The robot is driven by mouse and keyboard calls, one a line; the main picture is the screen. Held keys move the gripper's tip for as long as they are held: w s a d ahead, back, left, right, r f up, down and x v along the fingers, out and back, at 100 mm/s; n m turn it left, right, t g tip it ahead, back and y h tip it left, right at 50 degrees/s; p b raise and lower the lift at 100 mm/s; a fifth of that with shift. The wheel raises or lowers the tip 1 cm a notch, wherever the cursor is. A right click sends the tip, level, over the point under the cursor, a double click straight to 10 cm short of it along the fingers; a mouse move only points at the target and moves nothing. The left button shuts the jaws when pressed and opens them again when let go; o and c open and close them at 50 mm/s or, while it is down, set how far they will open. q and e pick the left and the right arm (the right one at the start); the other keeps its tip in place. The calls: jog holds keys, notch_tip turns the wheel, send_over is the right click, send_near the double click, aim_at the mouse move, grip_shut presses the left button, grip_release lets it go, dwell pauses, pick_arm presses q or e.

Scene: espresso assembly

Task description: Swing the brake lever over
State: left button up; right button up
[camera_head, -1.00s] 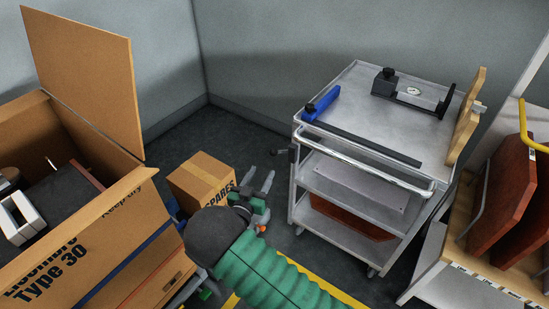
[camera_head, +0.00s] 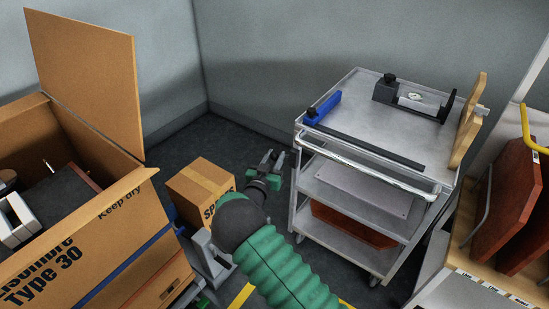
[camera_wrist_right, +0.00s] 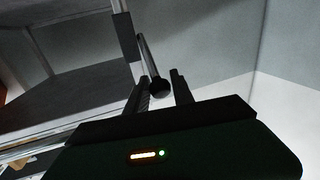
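The grey service cart (camera_head: 350,88) stands right of centre in the head view. In the right wrist view, the brake lever (camera_wrist_right: 147,58) is a thin rod hanging from a dark block, with a dark round knob at its lower end. My right gripper (camera_head: 272,158) is at the cart's left side, where it covers the lever in the head view. The right gripper's fingers (camera_wrist_right: 165,80) are apart in the wrist view. The knob appears between them, with gaps to both sides; I cannot tell its depth or any contact. My left gripper is not in view.
A small spares carton (camera_head: 200,185) stands left of my right arm. A large open carton (camera_head: 120,215) fills the left. A blue-handled tool (camera_head: 322,107) and a black fixture (camera_head: 415,98) lie on the cart top. A rack with reddish panels (camera_head: 497,215) stands at right.

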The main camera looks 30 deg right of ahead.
jog(key=shift+d+f, duration=0.1)
jog(key=shift+d, duration=0.1)
jog(key=c, duration=0.5)
jog(key=shift+a, duration=0.1)
grip_shut()
jog(key=shift+a, duration=0.1)
